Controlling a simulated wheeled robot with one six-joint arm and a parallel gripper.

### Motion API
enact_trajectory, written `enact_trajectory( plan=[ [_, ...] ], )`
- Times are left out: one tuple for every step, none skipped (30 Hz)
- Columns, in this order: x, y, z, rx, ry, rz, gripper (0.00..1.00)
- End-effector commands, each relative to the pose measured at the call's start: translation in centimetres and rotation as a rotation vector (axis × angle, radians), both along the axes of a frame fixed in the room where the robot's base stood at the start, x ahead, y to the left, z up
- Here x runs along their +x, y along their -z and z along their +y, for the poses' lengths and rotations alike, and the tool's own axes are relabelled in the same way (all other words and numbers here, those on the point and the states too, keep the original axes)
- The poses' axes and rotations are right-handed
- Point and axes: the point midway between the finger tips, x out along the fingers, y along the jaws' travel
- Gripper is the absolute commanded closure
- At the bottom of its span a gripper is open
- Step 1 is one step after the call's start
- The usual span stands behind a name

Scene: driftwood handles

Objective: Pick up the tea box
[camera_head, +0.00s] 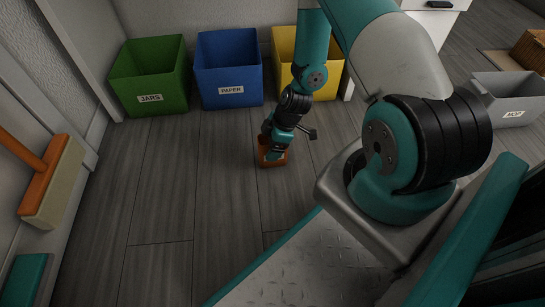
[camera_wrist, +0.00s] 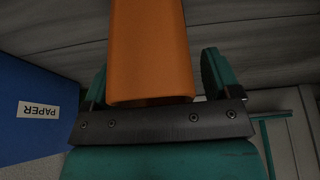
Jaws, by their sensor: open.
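The tea box is an orange box (camera_head: 265,161) on the grey wood floor, partly hidden by my gripper (camera_head: 275,150) in the head view. In the wrist view the orange box (camera_wrist: 148,50) stands between my two teal fingers, with its near end close to the dark palm bar. My gripper is open around it. No label shows on the box.
A green JARS bin (camera_head: 150,75), a blue PAPER bin (camera_head: 228,70) and a yellow bin (camera_head: 332,78) stand along the back wall. A grey MOP bin (camera_head: 508,98) is at right. A broom (camera_head: 52,182) leans at left. Floor left of the box is clear.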

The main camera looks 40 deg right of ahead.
Motion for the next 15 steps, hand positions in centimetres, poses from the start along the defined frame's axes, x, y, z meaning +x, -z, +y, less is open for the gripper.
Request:
enact_trajectory(
  plan=[
    [0.06, 0.15, 0.04, -0.001, -0.001, -0.001, 0.17],
    [0.06, 0.07, 0.04, 0.000, 0.000, -0.001, 0.17],
    [0.06, -0.01, 0.02, 0.000, 0.000, -0.001, 0.17],
    [0.06, -0.03, 0.02, 0.000, 0.000, -0.001, 0.17],
    [0.06, -0.04, 0.02, 0.000, 0.000, -0.001, 0.17],
    [0.06, -0.05, 0.02, 0.000, 0.000, -0.001, 0.19],
    [0.06, -0.05, 0.02, 0.000, 0.000, -0.001, 0.26],
    [0.06, -0.05, 0.02, 0.000, 0.000, -0.001, 0.33],
    [0.05, -0.05, 0.01, 0.000, 0.000, -0.001, 0.42],
    [0.05, -0.05, 0.01, 0.000, 0.000, -0.001, 0.49],
    [0.05, -0.05, 0.01, 0.000, 0.000, -0.001, 0.56],
    [0.05, -0.05, 0.01, 0.000, 0.000, -0.001, 0.65],
    [0.05, -0.05, 0.01, 0.000, 0.000, -0.001, 0.70],
    [0.05, -0.05, 0.01, 0.000, 0.000, -0.001, 0.70],
    [0.05, -0.06, 0.01, 0.000, 0.000, -0.001, 0.70]
  ],
)
